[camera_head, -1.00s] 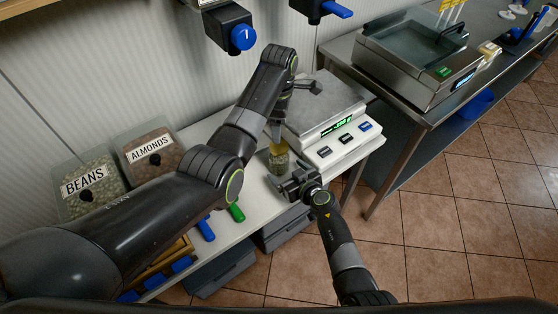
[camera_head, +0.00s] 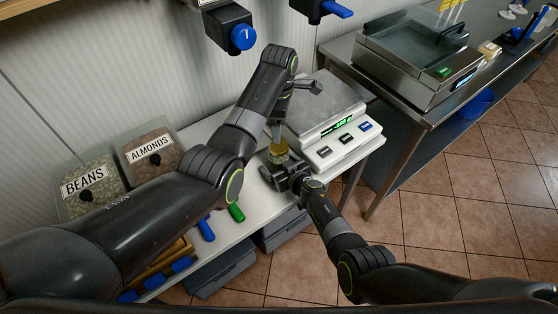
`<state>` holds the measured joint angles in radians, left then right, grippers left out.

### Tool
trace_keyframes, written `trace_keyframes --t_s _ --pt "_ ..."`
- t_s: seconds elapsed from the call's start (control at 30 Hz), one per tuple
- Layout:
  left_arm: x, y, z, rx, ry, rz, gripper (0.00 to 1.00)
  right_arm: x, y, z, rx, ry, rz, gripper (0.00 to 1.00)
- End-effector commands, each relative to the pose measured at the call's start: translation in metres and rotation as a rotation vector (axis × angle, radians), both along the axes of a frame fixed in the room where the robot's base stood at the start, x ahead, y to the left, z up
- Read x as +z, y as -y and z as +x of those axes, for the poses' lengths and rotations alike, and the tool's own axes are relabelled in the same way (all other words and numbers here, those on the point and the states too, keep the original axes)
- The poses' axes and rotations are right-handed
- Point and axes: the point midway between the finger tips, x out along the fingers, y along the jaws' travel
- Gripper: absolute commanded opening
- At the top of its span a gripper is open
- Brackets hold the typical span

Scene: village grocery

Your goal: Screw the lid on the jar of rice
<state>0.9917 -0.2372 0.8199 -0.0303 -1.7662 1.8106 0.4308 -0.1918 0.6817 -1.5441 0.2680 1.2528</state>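The glass jar (camera_head: 280,157) stands upright on the white counter, left of the scale, its lower part hidden by my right gripper. A yellowish lid (camera_head: 279,146) shows at its top; whether it is seated or held just above the rim is too small to tell. My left gripper (camera_head: 278,135) points down from above at the lid, and its fingers are partly hidden by my own arm. My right gripper (camera_head: 281,167) is at the front of the jar, with fingers low around its sides. I cannot tell whether they touch the glass.
A white scale (camera_head: 343,143) with a steel plate stands just right of the jar. Bins of beans (camera_head: 90,195) and almonds (camera_head: 153,150) stand at the left. Blue and green handles (camera_head: 237,212) lie near the counter's front edge. A blue-knobbed dispenser (camera_head: 243,37) hangs above.

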Motion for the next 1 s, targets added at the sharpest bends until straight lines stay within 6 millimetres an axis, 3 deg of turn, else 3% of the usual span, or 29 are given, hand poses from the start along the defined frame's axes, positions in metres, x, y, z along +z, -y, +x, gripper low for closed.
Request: trace_keyframes --t_s 0.3,0.9,1.0 --pt "0.0000 0.0000 0.0000 0.000 0.000 0.000 0.68 -0.0001 0.0000 0.0005 -0.001 0.001 -0.001 0.85" --pt "0.0000 0.0000 0.0000 0.008 0.000 0.000 0.68 -0.0002 -0.0001 0.0002 0.000 0.000 0.000 0.07" --pt "0.0000 0.0000 0.0000 0.054 0.000 0.000 0.68 -0.0002 -0.0001 0.0002 0.000 0.000 0.000 0.00"
